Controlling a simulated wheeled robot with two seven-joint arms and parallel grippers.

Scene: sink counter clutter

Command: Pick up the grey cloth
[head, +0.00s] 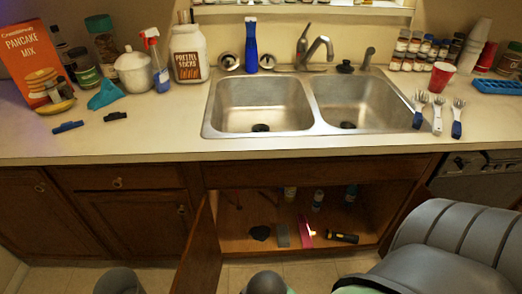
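A small grey, flat-looking piece (282,236) lies on the floor of the open cabinet under the sink. It may be the grey cloth, but it is too small to tell its material. A dark rounded item (260,232) lies to its left and a pink item (305,232) to its right. A teal crumpled cloth (105,95) lies on the counter at the left. Neither of my grippers shows; only grey parts of my own body appear along the bottom and at the lower right.
The open cabinet door (200,250) juts out at the left of the opening. A black and yellow flashlight (342,237) and several bottles also stand or lie in the cabinet. Above are the double sink (262,104) and a cluttered counter (160,135) with a bare front strip.

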